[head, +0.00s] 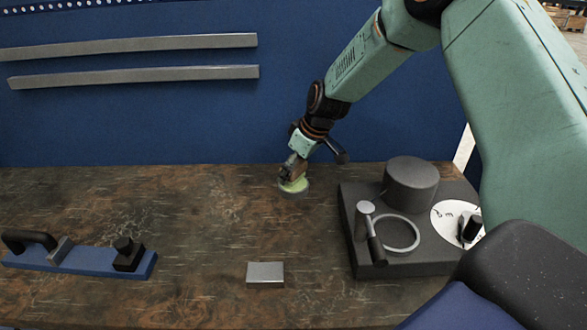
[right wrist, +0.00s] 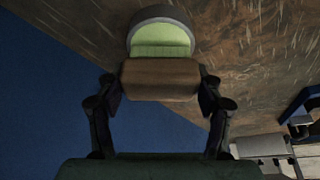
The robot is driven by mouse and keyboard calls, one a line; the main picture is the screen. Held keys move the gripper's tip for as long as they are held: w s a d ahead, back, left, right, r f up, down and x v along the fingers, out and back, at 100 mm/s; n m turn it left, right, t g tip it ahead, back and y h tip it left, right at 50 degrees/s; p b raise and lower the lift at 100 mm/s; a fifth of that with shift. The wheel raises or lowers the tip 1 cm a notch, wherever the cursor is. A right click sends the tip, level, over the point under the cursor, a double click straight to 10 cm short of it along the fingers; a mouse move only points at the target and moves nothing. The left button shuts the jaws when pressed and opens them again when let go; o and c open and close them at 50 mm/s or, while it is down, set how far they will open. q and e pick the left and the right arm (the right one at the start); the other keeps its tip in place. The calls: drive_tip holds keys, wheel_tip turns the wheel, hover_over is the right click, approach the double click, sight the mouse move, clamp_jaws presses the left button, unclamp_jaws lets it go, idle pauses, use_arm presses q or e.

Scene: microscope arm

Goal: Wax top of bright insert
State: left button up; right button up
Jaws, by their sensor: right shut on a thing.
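My right gripper (head: 293,172) is low over the back of the table and shut on a brown block (right wrist: 160,78), which sits between its fingers in the right wrist view. Just beyond the block is a round, pale green thing with a grey rim (head: 294,187), also in the right wrist view (right wrist: 161,36). The block overlaps its edge there; I cannot tell whether they touch. A bright, flat metal piece (head: 265,273) lies on the table at front centre. A pale ring (head: 402,235) lies on the dark grey fixture (head: 430,263) at right. My left gripper is not in view.
The fixture carries a dark cylinder (head: 410,184), a lever with a round knob (head: 366,208) and a white dial plate (head: 448,211). A blue bar with black handles (head: 90,262) lies at left. A blue wall (head: 150,125) closes the back. The table's middle is clear.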

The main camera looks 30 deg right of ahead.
drive_tip(key=shift+s+r+p, duration=0.1)
drive_tip(key=shift+r+p, duration=2.2)
drive_tip(key=shift+r, duration=0.6)
drive_tip(key=shift+f, duration=0.15)
